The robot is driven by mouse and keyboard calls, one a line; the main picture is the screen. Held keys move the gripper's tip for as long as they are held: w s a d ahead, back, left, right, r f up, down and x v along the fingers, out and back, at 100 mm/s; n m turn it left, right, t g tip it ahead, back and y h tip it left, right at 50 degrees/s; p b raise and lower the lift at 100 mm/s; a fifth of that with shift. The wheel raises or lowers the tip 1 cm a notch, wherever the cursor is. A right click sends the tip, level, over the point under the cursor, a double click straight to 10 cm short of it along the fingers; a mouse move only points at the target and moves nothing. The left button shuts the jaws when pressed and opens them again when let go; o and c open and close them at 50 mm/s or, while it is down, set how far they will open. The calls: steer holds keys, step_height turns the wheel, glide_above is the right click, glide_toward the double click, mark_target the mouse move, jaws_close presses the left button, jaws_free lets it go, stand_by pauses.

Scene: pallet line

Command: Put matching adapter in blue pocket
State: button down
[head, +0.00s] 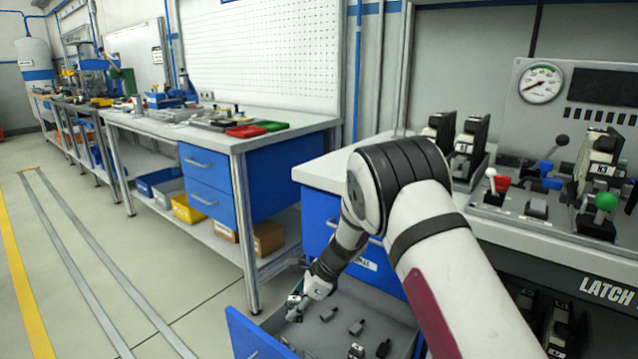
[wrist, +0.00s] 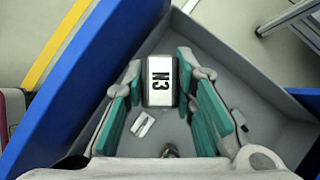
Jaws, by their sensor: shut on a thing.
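My gripper (head: 297,304) is inside the open drawer. In the wrist view my gripper (wrist: 160,78) has its green-padded fingers on both sides of an adapter (wrist: 159,82), a dark and pale block with a white label that seems to read N3. My gripper is shut on it, still within the drawer walls. Several loose grey and dark adapters (head: 356,327) lie on the drawer floor to the right. I cannot clearly make out a blue pocket.
The drawer's blue front (head: 252,338) is pulled out beside my gripper. The right bench (head: 322,172) overhangs the drawer's back. Black upright latch units (head: 597,160) and red and green knobs crowd the panel. A left workbench (head: 240,143) holds trays. The floor at left is clear.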

steer(key=r+n+g, duration=0.1)
steer(key=r+n, duration=0.1)
steer(key=r+n+g, duration=0.1)
steer(key=r+n, duration=0.1)
steer(key=s+r+n+g+h, duration=0.1)
steer(key=r+n, duration=0.1)
steer(key=shift+s+d+r, duration=0.1)
steer(key=shift+d+r, duration=0.05)
steer(key=shift+r, duration=0.25)
steer(key=s+d+r+n+g+h, duration=0.25)
steer(key=d+r+n, duration=0.45)
steer(key=d, duration=0.6)
steer(key=s+d+r+n+g+h, duration=0.1)
steer(key=s+d+r+n+h, duration=0.3)
steer(key=d+r, duration=0.65)
steer(key=s+r+p, duration=0.4)
steer(key=s+p, duration=0.3)
steer(key=p, duration=0.7)
steer(key=s+d+r+n+p, duration=0.1)
steer(key=s+r+p, duration=0.4)
steer(key=p, duration=1)
steer(key=s+y, duration=0.1)
steer(key=s, duration=0.2)
steer(key=shift+d+r, duration=0.15)
steer(key=shift+d, duration=0.1)
